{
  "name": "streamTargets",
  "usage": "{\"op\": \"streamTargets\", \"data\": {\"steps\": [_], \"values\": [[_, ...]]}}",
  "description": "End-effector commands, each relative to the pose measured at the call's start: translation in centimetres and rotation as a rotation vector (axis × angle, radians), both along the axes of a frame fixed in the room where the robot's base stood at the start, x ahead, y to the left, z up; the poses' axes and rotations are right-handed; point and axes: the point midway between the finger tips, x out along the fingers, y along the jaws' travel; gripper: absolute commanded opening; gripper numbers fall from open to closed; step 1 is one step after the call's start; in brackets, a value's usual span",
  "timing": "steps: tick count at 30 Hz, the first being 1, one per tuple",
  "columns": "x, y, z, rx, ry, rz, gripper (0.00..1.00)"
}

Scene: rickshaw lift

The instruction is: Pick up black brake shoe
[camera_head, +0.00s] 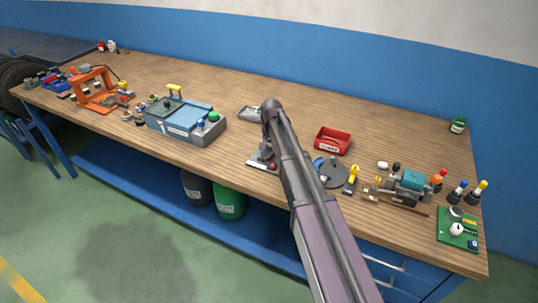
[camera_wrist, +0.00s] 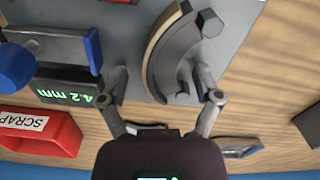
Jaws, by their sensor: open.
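The black brake shoe (camera_wrist: 180,50) is a dark curved piece with a tan lining along its outer edge, in the upper middle of the wrist view. It lies over a grey plate (camera_wrist: 235,52). My gripper (camera_wrist: 163,88) is open, with one finger on each side of the shoe's near end. The shoe is between the fingers and no firm grip shows. In the head view my gripper (camera_head: 263,153) points down at the bench beside my arm. I cannot make out the shoe clearly there.
A gauge with a lit 4.2 mm display (camera_wrist: 68,93) stands left of the shoe. A red SCRAP bin (camera_wrist: 40,132) is close by, also in the head view (camera_head: 332,140). A blue-grey machine (camera_head: 185,120) stands left on the wooden bench (camera_head: 380,110); a small motor fixture (camera_head: 405,188) stands right.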

Motion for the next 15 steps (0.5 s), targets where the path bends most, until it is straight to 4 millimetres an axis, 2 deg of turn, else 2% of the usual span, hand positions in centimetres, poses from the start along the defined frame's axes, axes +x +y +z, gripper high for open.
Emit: {"op": "streamTargets", "data": {"steps": [4,5,13,15], "values": [[0.0,0.0,0.0,0.0,0.0,0.0,0.82],[0.0,0.0,0.0,0.0,0.0,0.0,0.79],[0.0,0.0,-0.01,0.0,0.0,0.0,0.0],[0.0,0.0,-0.01,0.0,0.0,0.0,0.0]]}}
